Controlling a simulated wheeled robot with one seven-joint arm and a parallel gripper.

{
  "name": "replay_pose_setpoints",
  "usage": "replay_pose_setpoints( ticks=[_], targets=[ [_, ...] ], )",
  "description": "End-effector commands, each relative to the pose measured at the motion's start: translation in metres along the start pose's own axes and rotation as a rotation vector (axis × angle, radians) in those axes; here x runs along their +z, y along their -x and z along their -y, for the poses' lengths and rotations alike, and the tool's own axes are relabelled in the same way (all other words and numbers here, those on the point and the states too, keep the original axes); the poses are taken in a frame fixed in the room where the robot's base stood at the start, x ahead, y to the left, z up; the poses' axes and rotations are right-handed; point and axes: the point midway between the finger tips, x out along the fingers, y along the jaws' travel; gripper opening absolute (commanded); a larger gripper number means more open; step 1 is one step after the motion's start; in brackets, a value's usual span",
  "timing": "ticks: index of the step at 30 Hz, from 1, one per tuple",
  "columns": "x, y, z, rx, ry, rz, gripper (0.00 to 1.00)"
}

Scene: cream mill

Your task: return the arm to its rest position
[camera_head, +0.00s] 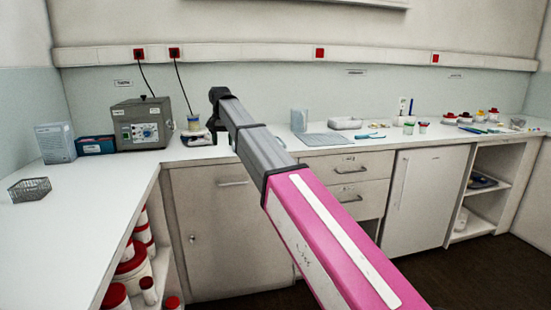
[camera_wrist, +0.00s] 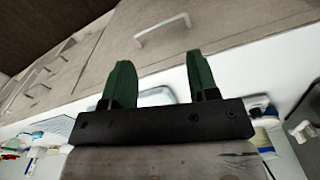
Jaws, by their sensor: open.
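My arm, pink and grey, reaches from the lower right toward the back counter in the head view. My gripper shows in the wrist view (camera_wrist: 160,82), its two green fingers spread apart with nothing held between them. The wrist view looks past the fingers at the white counter edge and the drawer fronts.
The white counter (camera_head: 90,220) runs along the left and back. A grey machine (camera_head: 142,123), a blue box (camera_head: 97,145), a carton (camera_head: 55,143) and a wire basket (camera_head: 29,189) stand at left. A grey mat (camera_head: 325,140) and small containers lie right of the arm. Floor shows at lower right.

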Motion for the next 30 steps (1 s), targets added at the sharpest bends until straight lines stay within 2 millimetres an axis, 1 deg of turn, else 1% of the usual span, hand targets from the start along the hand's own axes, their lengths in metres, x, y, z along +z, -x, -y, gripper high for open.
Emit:
replay_pose_setpoints(
  ticks=[1,5,8,11,12,14,15,17,18,20,21,23,24,26,27,30],
  targets=[
    [0.002,-0.013,-0.011,0.001,-0.002,0.001,0.54],
    [0.003,-0.046,-0.036,0.001,-0.001,0.001,0.54],
    [0.006,-0.078,-0.061,0.001,-0.001,0.002,0.54],
    [0.013,-0.12,-0.095,0.001,0.0,0.003,0.54],
    [0.017,-0.138,-0.111,0.002,0.0,0.003,0.54],
    [0.024,-0.164,-0.133,0.001,0.002,0.003,0.54],
    [0.029,-0.181,-0.148,0.001,0.002,0.003,0.54],
    [0.037,-0.205,-0.17,0.001,0.003,0.003,0.54],
    [0.043,-0.22,-0.184,0.001,0.004,0.002,0.54],
    [0.054,-0.243,-0.206,0.001,0.005,0.002,0.54],
    [0.062,-0.258,-0.22,0.001,0.007,0.002,0.54],
    [0.075,-0.279,-0.241,0.001,0.008,0.002,0.54],
    [0.084,-0.292,-0.254,0.0,0.008,0.001,0.54],
    [0.098,-0.311,-0.274,0.0,0.01,0.001,0.54],
    [0.108,-0.324,-0.287,0.001,0.009,0.002,0.54],
    [0.136,-0.352,-0.317,0.0,0.012,0.0,0.54]
  ],
)
